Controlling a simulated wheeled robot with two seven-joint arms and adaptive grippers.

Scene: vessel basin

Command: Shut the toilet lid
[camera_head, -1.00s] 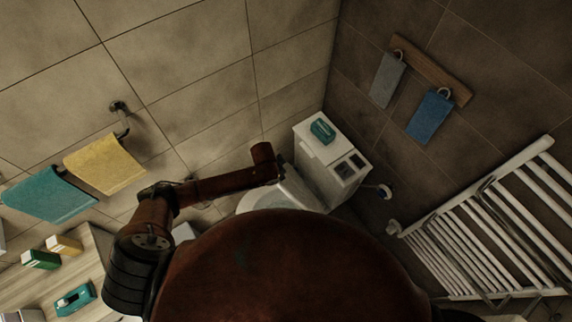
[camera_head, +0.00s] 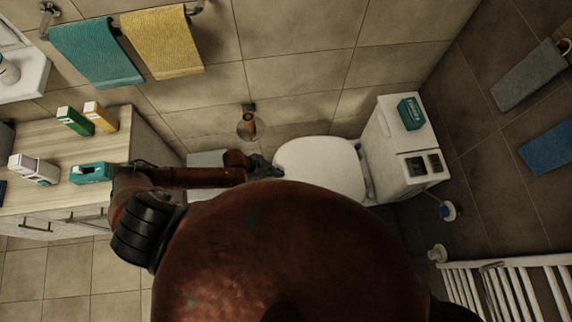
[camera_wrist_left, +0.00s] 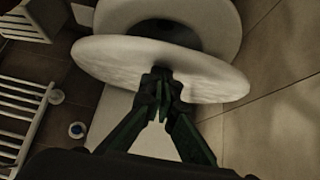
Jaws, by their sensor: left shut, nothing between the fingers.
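The white toilet lid (camera_head: 320,166) shows as a broad pale oval in the head view, hiding the bowl beneath it. In the left wrist view the lid (camera_wrist_left: 105,62) is a tilted disc, and the bowl (camera_wrist_left: 218,22) with its dark opening shows past its edge, so the lid stands part way open. My left gripper (camera_head: 264,167) is at the left end of the lid, shut and empty. In the wrist view its fingertips (camera_wrist_left: 161,82) overlap the lid; whether they touch it is unclear. My right gripper is out of view.
The white cistern unit (camera_head: 394,150) with a teal box (camera_head: 411,113) stands right of the toilet. A paper holder (camera_head: 248,122) is on the wall. A wooden counter (camera_head: 133,130) with boxes is at left, and a towel rail (camera_head: 510,285) at lower right.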

